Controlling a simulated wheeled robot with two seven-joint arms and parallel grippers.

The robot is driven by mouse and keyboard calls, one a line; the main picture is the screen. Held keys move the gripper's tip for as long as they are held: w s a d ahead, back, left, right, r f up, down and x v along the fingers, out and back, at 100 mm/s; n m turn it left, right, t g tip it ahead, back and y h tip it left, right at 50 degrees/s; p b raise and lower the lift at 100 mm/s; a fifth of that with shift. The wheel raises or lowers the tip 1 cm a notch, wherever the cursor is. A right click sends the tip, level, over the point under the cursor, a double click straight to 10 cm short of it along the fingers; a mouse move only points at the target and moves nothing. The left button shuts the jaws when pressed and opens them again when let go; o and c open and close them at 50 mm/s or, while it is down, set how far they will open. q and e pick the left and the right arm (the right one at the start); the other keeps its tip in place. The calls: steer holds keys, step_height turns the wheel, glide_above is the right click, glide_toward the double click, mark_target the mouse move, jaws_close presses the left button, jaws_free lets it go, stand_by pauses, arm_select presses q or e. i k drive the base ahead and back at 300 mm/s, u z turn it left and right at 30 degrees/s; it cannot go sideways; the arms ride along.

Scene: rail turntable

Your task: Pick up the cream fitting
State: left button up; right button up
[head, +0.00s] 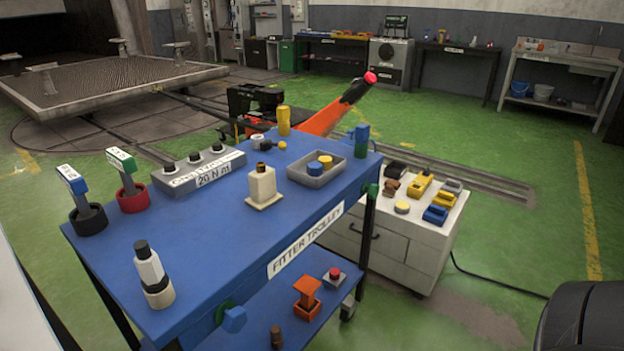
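A cream fitting (262,185) stands upright on the blue top of the fitting trolley (225,248), right of the trolley's middle. It has a square cream base plate, a blocky body and a small brown piece on top. Nothing touches it. Neither of my grippers shows in the head view.
A grey holder marked 20 N m (205,170) stands behind and left of the fitting. A grey tray (318,173) with blue and yellow pieces is to its right. A black-and-white bottle-like item (151,273) stands at front left. Blue trolley top is clear around the fitting's front.

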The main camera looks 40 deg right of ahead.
mark_target(263, 193)
steer(key=z, duration=2.85)
steer(key=i, duration=1.05)
steer(key=u, duration=3.15)
